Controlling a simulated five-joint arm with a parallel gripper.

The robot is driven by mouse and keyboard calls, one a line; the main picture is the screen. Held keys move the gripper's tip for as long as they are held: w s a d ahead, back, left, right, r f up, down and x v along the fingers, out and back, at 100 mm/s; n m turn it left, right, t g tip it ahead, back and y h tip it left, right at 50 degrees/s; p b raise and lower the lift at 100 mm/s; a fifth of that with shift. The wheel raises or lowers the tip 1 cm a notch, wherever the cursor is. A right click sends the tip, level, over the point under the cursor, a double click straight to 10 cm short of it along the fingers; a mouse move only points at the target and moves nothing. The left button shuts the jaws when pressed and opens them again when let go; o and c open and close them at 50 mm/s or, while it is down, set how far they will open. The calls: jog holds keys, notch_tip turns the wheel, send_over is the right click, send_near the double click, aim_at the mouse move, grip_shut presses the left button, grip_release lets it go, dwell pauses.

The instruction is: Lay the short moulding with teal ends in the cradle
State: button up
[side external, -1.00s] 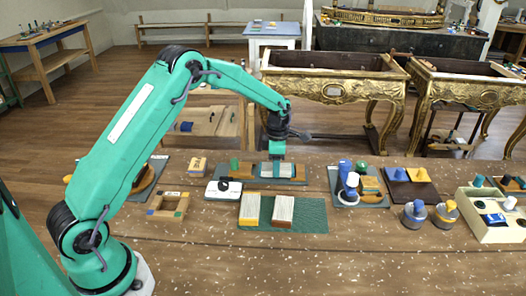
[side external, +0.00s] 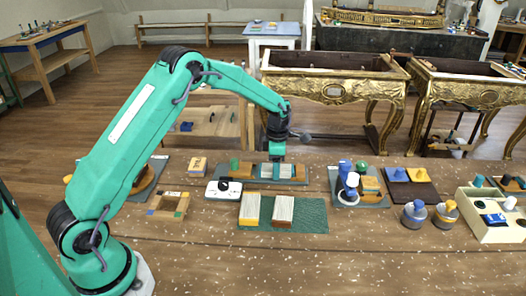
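My gripper (side external: 277,152) points down over the grey mat at the middle back of the work table. Its fingers are small here, and I cannot tell whether they are open or shut. Directly under it is a pale block-like piece with teal showing (side external: 277,171); it may be the short moulding, but its ends are too small to make out. It lies among brown wooden pieces (side external: 298,171) on that mat. A small U-shaped wooden frame (side external: 168,212), possibly the cradle, stands apart to the left on the bare table.
A green mat (side external: 309,214) with two blocks lies in front. A white box with a black knob (side external: 222,189) is left of it. The table's front is clear.

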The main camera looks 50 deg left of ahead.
jog(key=shift+o, duration=1.1)
jog(key=shift+r, duration=0.1)
notch_tip(320, 180, up, 7)
jog(key=shift+r, duration=0.3)
